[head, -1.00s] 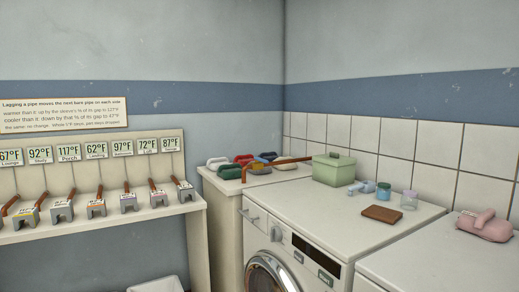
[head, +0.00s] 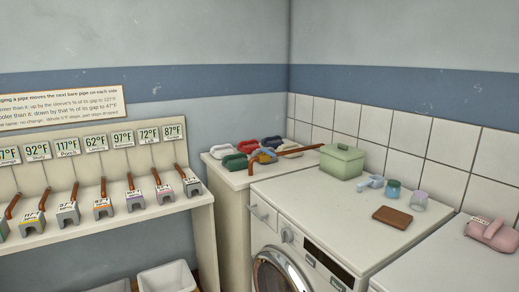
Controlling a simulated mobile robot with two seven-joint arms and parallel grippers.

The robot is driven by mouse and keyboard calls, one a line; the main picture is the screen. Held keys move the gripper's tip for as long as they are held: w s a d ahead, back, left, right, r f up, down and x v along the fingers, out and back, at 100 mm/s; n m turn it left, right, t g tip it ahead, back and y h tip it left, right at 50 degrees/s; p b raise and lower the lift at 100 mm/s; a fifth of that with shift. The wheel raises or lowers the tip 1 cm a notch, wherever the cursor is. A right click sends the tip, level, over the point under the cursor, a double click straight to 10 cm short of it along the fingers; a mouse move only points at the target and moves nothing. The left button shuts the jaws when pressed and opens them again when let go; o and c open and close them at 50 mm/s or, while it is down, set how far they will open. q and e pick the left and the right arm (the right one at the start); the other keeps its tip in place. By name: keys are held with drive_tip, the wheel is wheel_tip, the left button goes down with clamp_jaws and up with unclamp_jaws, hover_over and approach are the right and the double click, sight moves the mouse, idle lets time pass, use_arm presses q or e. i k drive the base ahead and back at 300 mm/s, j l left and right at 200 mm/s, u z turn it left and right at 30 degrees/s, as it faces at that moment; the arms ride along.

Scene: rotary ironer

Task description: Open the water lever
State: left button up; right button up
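Neither of my grippers is in view. I cannot pick out a part that is clearly a water lever. A long copper-brown rod or pipe with a bent end (head: 290,153) lies across the top of the cabinet at the back, its bent end hanging over the front edge. On the wall shelf at the left, several grey blocks (head: 136,200) stand in a row with slanted copper-brown pipes (head: 130,181) rising from them. Temperature cards (head: 121,138) hang above them. The washer (head: 330,215) has a drawer handle (head: 262,214) and a round knob (head: 287,235).
Several coloured bundles (head: 235,161) lie on the cabinet. A green lidded box (head: 342,161), blue jar (head: 393,188), clear jar (head: 419,200) and brown slab (head: 399,217) stand on the washer. A pink item (head: 491,234) is at right. White bins (head: 168,278) stand below the shelf.

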sight(264, 151)
drive_tip(key=i+j, duration=0.7)
drive_tip(key=j, duration=0.1)
